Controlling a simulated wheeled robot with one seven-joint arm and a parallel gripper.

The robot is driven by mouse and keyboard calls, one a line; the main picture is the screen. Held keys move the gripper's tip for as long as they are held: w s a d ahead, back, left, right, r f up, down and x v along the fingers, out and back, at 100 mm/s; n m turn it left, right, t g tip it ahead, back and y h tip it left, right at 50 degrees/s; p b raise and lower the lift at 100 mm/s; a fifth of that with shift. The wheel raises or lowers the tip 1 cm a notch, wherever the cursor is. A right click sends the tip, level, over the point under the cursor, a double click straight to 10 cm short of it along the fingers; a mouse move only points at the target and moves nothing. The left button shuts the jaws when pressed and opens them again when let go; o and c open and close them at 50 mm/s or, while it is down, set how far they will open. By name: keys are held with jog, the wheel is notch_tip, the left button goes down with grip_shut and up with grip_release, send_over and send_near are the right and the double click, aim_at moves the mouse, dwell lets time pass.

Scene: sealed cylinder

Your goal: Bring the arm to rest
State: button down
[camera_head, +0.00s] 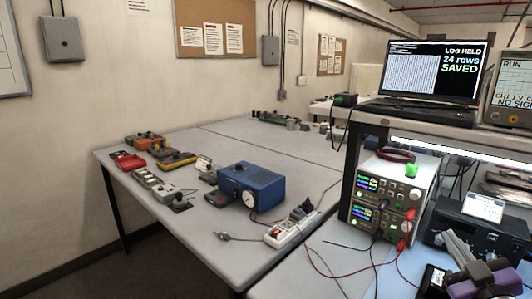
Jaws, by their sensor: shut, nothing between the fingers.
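My gripper (448,236) is at the lower right edge, above the front of the right bench. Its grey fingers lie close together, point up and left, and appear empty. Purple and dark blocks behind the fingers look like part of my arm; the rest of the arm is cut off by the frame. I cannot make out whether the gripper touches anything. No sealed cylinder can be told apart in this view.
A dark boxed instrument (484,228) sits close to my gripper. Stacked power supplies (387,200) with leads stand left of it. A laptop (436,75) reading "LOG HELD, 24 rows SAVED" and an oscilloscope (510,90) stand on the shelf above. A blue box (250,186) and several meters occupy the left table (215,243).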

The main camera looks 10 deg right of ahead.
jog(key=s+a+f+m+g+y, duration=0.1)
jog(key=s+a+f, duration=0.4)
jog(key=s+a, duration=0.4)
jog(key=s+a+f+g+y, duration=0.1)
jog(key=s+a+f+y, duration=0.1)
jog(key=s+a+f, duration=0.3)
jog(key=s+a+f+m+g+y, duration=0.1)
jog(key=s+a+f, duration=0.4)
jog(key=s+a, duration=0.7)
jog(key=s+y, duration=0.1)
jog(key=s, duration=0.8)
jog(key=shift+s+a+f+m, duration=0.3)
jog(key=shift+s+a, duration=0.1)
dwell(0.5)
